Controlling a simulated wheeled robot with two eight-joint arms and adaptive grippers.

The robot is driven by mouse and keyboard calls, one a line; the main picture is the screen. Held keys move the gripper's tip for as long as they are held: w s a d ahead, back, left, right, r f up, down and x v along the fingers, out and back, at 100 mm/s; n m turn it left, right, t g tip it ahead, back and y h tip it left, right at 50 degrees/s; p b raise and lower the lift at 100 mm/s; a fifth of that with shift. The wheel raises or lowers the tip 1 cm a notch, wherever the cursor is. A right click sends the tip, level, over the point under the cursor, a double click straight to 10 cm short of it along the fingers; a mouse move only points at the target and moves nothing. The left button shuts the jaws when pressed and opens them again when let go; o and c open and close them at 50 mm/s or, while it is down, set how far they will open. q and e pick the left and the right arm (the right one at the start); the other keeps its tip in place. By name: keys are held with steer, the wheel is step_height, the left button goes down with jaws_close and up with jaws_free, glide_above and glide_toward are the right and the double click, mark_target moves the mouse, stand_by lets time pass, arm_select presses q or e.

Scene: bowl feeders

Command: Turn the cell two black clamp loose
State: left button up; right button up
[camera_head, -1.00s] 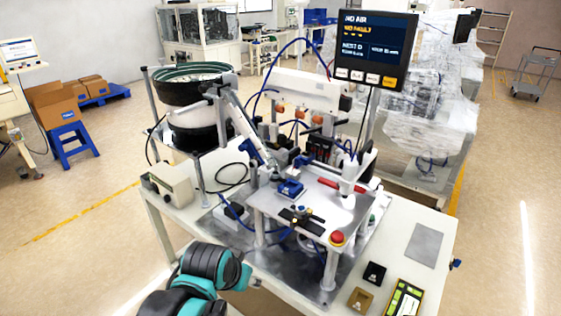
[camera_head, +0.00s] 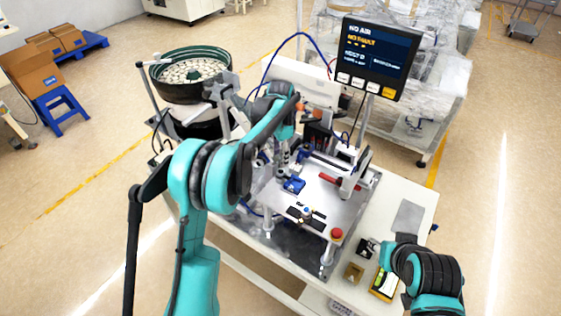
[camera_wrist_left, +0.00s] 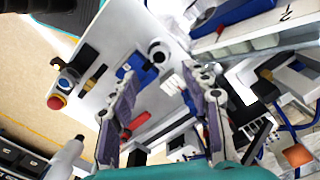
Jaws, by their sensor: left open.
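My left gripper (camera_head: 283,165) points down over the back left part of the fixture plate (camera_head: 275,198), close to a blue block (camera_head: 294,185). In the left wrist view its two fingers (camera_wrist_left: 163,68) stand wide apart with nothing held between them. The blue block also shows there (camera_wrist_left: 138,68), by the left fingertip. Black clamp-like pieces (camera_head: 294,212) with a blue knob and a brass-coloured strip lie on the plate's front part, apart from the gripper. I cannot tell which black part is the cell two clamp.
A red handle (camera_head: 340,182) lies at the plate's right, by a pale upright post. A red button (camera_head: 337,233) is at its front corner. A black block (camera_head: 367,248) and a brown block (camera_head: 354,272) sit on the table. A bowl feeder (camera_head: 190,88) and a screen (camera_head: 375,57) stand behind.

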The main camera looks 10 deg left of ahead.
mark_target(281, 171)
arm_select(q)
step_height(281, 171, down, 7)
steer(key=shift+f, duration=0.1)
stand_by(0.3)
jaws_close()
